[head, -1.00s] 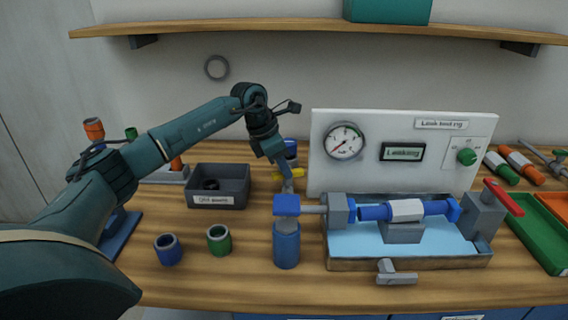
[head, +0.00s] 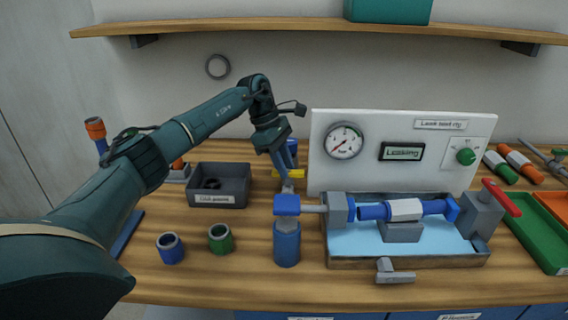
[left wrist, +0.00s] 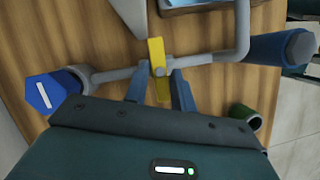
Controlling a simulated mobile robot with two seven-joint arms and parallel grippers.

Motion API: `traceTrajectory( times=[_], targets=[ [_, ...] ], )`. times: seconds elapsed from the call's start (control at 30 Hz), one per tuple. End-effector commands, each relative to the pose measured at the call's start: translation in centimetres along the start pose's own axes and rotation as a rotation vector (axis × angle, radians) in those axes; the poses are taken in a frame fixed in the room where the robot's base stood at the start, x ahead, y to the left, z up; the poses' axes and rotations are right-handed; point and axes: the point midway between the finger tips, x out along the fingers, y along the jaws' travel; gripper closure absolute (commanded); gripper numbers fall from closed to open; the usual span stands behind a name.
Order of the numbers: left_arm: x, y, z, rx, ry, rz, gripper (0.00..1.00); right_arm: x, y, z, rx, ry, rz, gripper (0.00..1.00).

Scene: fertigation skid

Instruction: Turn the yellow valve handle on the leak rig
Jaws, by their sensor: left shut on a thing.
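The yellow valve handle (head: 292,173) shows behind the blue post left of the leak rig (head: 340,263), partly hidden by my gripper. In the left wrist view the handle (left wrist: 156,50) lies across a grey pipe (left wrist: 120,73) at a round pivot. My left gripper (head: 287,184) reaches down onto it. In the left wrist view the gripper's fingers (left wrist: 158,88) stand on either side of the handle's near end, shut on it. The rig's panel has a gauge (head: 344,142) and a display (head: 402,152) reading "Leaking". My right gripper is not in view.
A red lever (head: 502,197) stands at the rig's right end. A dark bin (head: 218,201), a blue cup (head: 170,249) and a green cup (head: 220,238) stand left. A grey fitting (head: 394,272) lies in front. A green tray (head: 540,232) is at right.

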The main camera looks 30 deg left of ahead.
Motion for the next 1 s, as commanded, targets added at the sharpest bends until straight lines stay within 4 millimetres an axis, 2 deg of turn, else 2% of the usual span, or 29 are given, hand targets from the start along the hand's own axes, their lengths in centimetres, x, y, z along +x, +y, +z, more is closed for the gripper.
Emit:
traceTrajectory(
  times=[0.53,0.57,0.6,0.77,1.0],
  targets=[
    [0.04,0.02,0.0,0.029,0.002,-0.009,0.97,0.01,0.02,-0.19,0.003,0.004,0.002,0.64],
    [0.04,0.02,0.0,0.029,0.002,-0.009,0.72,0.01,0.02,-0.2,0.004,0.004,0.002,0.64],
    [0.04,0.02,-0.01,0.029,0.002,-0.009,0.68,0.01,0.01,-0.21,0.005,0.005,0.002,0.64],
    [0.04,0.02,-0.01,0.026,0.002,-0.009,0.55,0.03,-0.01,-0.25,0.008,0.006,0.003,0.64],
    [-0.03,0.03,-0.02,0.024,0.001,-0.008,0.54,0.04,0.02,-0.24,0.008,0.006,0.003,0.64]
  ],
)
